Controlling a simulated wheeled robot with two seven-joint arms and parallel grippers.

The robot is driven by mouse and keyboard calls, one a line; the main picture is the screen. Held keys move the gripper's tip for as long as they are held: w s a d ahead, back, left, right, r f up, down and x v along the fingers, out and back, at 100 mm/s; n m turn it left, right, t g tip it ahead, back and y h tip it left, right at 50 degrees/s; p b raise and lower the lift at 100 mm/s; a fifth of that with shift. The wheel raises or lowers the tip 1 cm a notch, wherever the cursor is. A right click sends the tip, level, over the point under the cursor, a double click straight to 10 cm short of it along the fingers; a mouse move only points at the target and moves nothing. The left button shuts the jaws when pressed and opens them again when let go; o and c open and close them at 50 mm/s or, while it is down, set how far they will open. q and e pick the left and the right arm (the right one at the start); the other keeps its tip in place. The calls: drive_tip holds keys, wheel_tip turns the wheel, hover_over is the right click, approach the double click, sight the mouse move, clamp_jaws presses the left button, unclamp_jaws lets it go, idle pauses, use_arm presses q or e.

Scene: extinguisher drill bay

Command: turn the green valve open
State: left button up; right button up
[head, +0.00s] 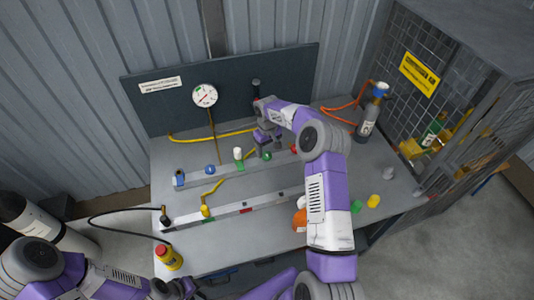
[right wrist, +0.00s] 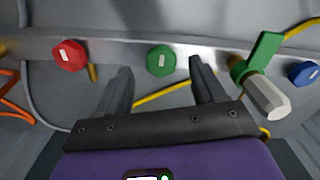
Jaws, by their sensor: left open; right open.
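A round green valve knob (head: 268,156) with a pale mark sits on the rear rail of the bench. In the right wrist view the green knob (right wrist: 160,60) lies just beyond and between the fingertips of my right gripper (right wrist: 163,78). My right gripper (head: 267,145) is open and empty, beside the knob in the head view; no contact shows. A green lever handle (right wrist: 262,52) with a pale hexagonal end is on the same rail, right of the knob in the wrist view. My left gripper (head: 178,288) is open at the lower left, away from the rail.
On the rail, a red knob (right wrist: 70,56) and a blue knob (right wrist: 303,73) flank the green ones. A cylinder (head: 370,112) stands at the right.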

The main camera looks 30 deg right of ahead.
sight(268, 155)
drive_tip(key=shift+f, duration=1.65)
drive_tip(key=shift+c, duration=0.3)
drive_tip(key=c, duration=1)
